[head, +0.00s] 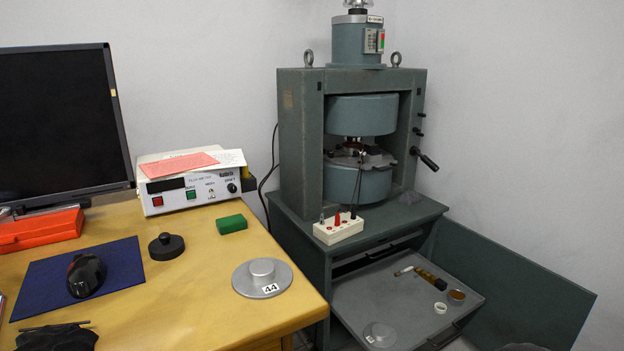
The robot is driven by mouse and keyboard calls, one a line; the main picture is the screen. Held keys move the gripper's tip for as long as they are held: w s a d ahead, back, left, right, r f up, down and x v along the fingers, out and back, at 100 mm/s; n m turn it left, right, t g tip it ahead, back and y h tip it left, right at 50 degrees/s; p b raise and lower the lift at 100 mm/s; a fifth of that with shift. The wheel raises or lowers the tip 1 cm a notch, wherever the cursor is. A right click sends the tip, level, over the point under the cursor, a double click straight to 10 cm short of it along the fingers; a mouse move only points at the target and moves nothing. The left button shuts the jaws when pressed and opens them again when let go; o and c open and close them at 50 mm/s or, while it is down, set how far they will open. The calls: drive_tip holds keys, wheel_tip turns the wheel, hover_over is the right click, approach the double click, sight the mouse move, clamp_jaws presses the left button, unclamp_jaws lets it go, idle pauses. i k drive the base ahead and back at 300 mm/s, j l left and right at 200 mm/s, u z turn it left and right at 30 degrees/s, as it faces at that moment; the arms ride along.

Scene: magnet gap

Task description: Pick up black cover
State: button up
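A round black cover (166,246) with a raised knob on top lies flat on the wooden desk (205,285). It is just right of the blue mouse pad, and nothing visible touches it.
A grey metal disc marked 44 (262,277) lies right of the cover, and a green block (231,224) behind it. A black mouse (86,275) sits on the blue pad (125,263). A white instrument box (190,190) and monitor (60,120) stand behind. The magnet machine (300,150) is at right.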

sight(166, 247)
drive_tip(key=u, duration=1.45)
drive_tip(key=j+z, duration=0.2)
drive_tip(key=j, duration=0.15)
